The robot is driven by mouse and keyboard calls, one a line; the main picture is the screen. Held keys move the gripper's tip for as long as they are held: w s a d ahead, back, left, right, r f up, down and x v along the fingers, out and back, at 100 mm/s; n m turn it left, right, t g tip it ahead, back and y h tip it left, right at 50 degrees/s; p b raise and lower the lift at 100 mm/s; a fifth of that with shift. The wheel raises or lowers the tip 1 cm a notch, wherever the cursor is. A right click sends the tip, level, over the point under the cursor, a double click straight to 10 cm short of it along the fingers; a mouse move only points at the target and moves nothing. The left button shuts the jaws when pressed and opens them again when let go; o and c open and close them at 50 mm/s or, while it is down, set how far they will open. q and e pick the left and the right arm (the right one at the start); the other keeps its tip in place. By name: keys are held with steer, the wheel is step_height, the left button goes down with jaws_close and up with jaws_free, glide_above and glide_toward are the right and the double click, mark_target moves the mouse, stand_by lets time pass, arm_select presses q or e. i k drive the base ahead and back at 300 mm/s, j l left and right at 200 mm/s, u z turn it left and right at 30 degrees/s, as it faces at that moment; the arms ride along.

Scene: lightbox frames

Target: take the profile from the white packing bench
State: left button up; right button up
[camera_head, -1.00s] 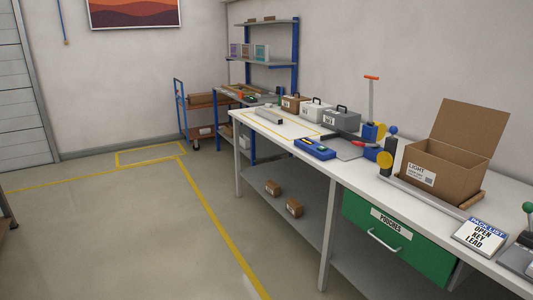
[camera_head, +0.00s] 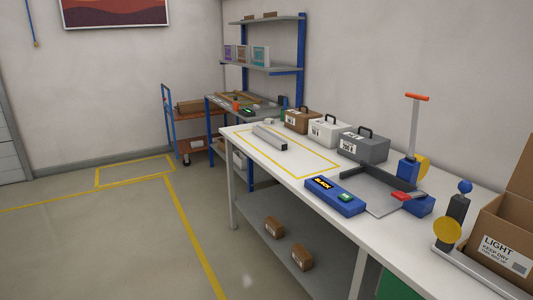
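A grey, bar-shaped profile (camera_head: 269,137) lies on the far left part of the white packing bench (camera_head: 310,178), within a yellow outlined rectangle on the top. Its near end shows a dark face. Nothing is touching it. Neither of my grippers shows in the head view.
Brown, white and grey cases (camera_head: 362,145) stand along the bench's back edge. Small boxes (camera_head: 302,256) sit on the lower shelf. The floor (camera_head: 100,245) left of the bench is clear.

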mark_target(275, 141)
steer(key=i, duration=1.4)
steer(key=i+j, duration=0.45)
steer(key=i, duration=0.15)
steer(key=i+j, duration=0.4)
steer(key=i, duration=0.2)
steer(key=z, duration=1.25)
